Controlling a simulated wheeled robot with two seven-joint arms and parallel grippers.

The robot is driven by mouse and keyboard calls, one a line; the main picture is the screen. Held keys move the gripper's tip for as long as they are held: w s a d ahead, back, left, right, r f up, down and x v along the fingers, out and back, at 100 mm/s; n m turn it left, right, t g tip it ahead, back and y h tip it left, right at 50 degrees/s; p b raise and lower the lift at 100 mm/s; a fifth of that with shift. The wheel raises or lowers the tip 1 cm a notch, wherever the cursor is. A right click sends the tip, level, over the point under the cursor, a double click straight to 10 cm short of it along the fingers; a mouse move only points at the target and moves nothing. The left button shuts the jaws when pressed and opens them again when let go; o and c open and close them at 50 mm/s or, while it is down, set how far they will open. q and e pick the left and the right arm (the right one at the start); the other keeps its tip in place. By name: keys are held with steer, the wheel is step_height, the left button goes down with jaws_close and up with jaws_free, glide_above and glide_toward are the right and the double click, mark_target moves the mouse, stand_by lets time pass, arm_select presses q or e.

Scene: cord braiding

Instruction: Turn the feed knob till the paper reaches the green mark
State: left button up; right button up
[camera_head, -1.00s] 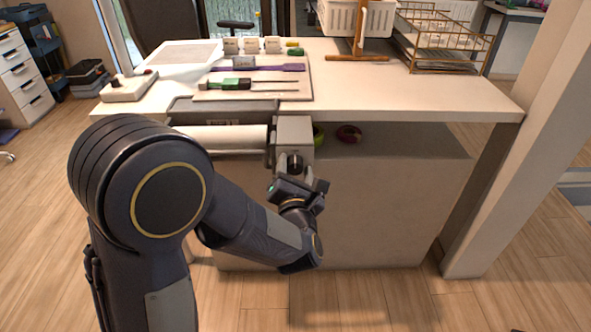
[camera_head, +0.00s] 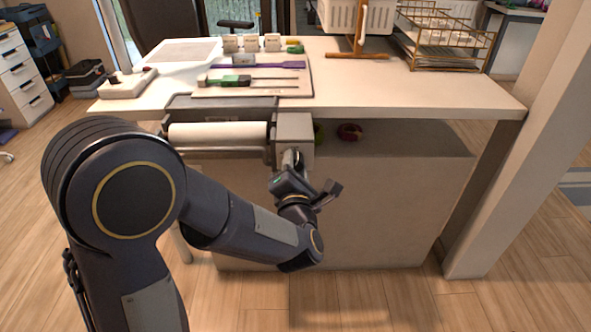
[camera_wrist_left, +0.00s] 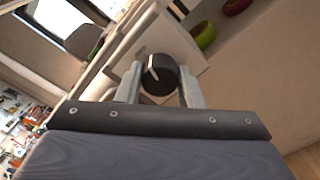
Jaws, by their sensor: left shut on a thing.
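The feed knob (camera_wrist_left: 160,76) is black with a white pointer line and sits on the pale end box (camera_head: 294,130) of the paper feeder at the table's front edge. The white paper roll (camera_head: 218,135) lies left of that box, in the feeder. My left gripper (camera_wrist_left: 160,88) has one finger on each side of the knob and is shut on it. In the head view my left gripper (camera_head: 292,165) hides most of the knob. I cannot make out the green mark or the paper's leading edge. My right gripper is in neither view.
On the table (camera_head: 410,100) a board holds a green-handled tool (camera_head: 236,81) and a purple strip (camera_head: 258,66). A white basket (camera_head: 345,17) and a wire rack (camera_head: 450,50) stand behind. Green and dark red rings (camera_head: 350,132) lie on the shelf below.

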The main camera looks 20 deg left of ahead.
arm_select(q)
steer(key=m, duration=0.3)
steer(key=shift+m+b, duration=0.35)
steer(key=shift+m, duration=0.05)
steer(key=m, duration=0.3)
steer(key=shift+m, duration=0.3)
steer(key=m, duration=0.3)
steer(key=shift+m+p, duration=0.4)
steer(key=m+p, duration=0.1)
steer(key=m, duration=0.3)
steer(key=m+p, duration=0.2)
steer(key=m, duration=0.2)
steer(key=m+p, duration=0.2)
steer(key=m, duration=0.2)
steer(key=shift+m, duration=0.3)
steer(key=m+p, duration=0.2)
steer(key=m, duration=0.2)
steer(key=shift+s+m, duration=0.1)
steer(key=shift+m, duration=0.2)
steer(key=shift+f+m+p, duration=0.1)
steer(key=shift+m+p, duration=1.05)
steer(key=shift+m, duration=0.75)
